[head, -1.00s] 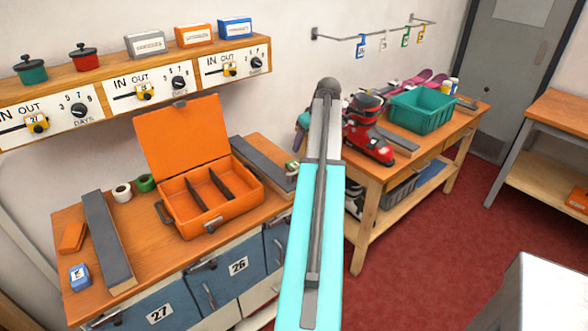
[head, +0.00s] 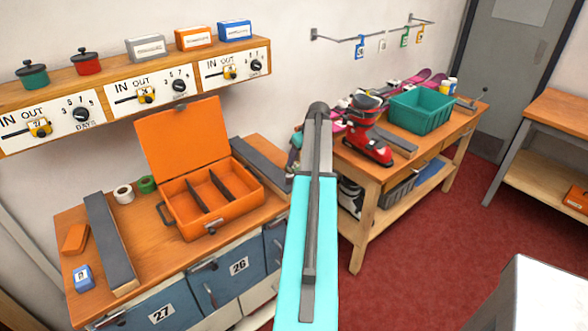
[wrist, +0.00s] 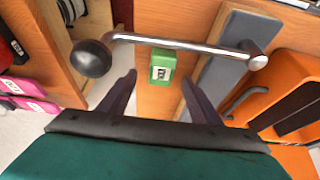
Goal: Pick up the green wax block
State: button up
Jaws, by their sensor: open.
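The green wax block (wrist: 162,66), with a white label, lies on the orange-brown wooden bench top (wrist: 155,99) in the wrist view. It sits near the bench's end, beside a dark grey bar. My gripper (wrist: 159,80) is open, with its two dark fingers on either side of the block in the picture and nothing held. A gap appears to remain between the fingertips and the block. In the head view my arm covers most of the gripper and hides the block at the right end of the bench.
A metal rod with a black ball end (wrist: 92,58) crosses the wrist view just beyond the fingertips. The grey bar (head: 258,165) and open orange case (head: 210,195) stand left of my arm. A second bench with a red ski boot (head: 368,140) and green crate (head: 421,112) is at right.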

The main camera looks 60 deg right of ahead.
aim_at(295, 166)
dwell(0.3)
jog(key=shift+p+x, duration=0.85)
jog(key=shift+x, duration=0.25)
jog(key=shift+p+x, duration=0.55)
jog(key=shift+x, duration=0.95)
jog(key=shift+a, duration=0.15)
jog(key=c, duration=1.2)
jog(key=shift+r, duration=0.15)
jog(key=shift+r+b, duration=1.75)
jog(key=shift+r, duration=3.15)
